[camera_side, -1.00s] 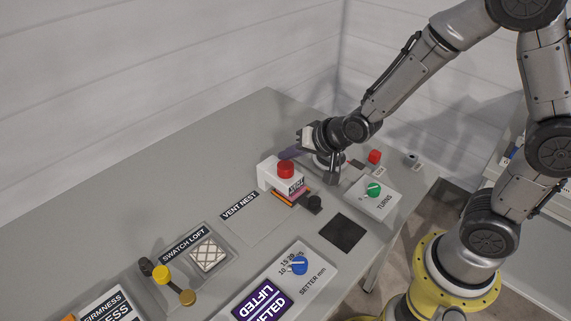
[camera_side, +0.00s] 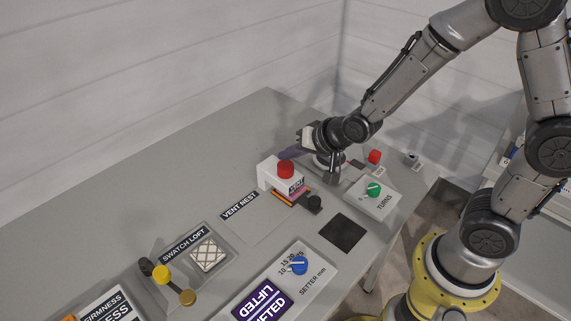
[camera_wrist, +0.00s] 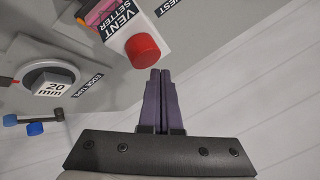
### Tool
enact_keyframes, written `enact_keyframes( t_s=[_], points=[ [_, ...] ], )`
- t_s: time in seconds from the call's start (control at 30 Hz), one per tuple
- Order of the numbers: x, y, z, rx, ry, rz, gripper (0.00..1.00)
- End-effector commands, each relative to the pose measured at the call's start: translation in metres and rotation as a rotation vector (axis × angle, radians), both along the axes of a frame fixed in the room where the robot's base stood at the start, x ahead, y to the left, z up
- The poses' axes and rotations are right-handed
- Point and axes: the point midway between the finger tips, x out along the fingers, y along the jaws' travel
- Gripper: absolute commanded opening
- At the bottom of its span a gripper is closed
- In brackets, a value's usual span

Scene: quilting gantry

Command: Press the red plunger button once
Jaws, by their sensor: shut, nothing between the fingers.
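The red plunger button (camera_side: 286,169) stands up from the white vent setter box (camera_side: 267,174) in the side view. In the wrist view the red button (camera_wrist: 143,51) is just beyond my fingertips, a little left, with its white box (camera_wrist: 121,42) behind it. My gripper (camera_wrist: 160,72) is shut and empty, its two dark purple fingers side by side. In the side view my gripper (camera_side: 286,153) is behind and close to the button, with its fingers pointing left. I cannot tell whether it touches the button. The button looks raised.
A white 20 mm block (camera_wrist: 55,88) shows in the wrist view.

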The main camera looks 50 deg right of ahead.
Motion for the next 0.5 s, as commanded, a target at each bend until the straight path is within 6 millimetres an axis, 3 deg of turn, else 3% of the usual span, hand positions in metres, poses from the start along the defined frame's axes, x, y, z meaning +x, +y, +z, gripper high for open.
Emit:
enact_keyframes(
  t_s=[0.5],
  points=[
    [0.0001, -0.0001, -0.0088, 0.000, 0.000, 0.000, 0.00]
  ],
)
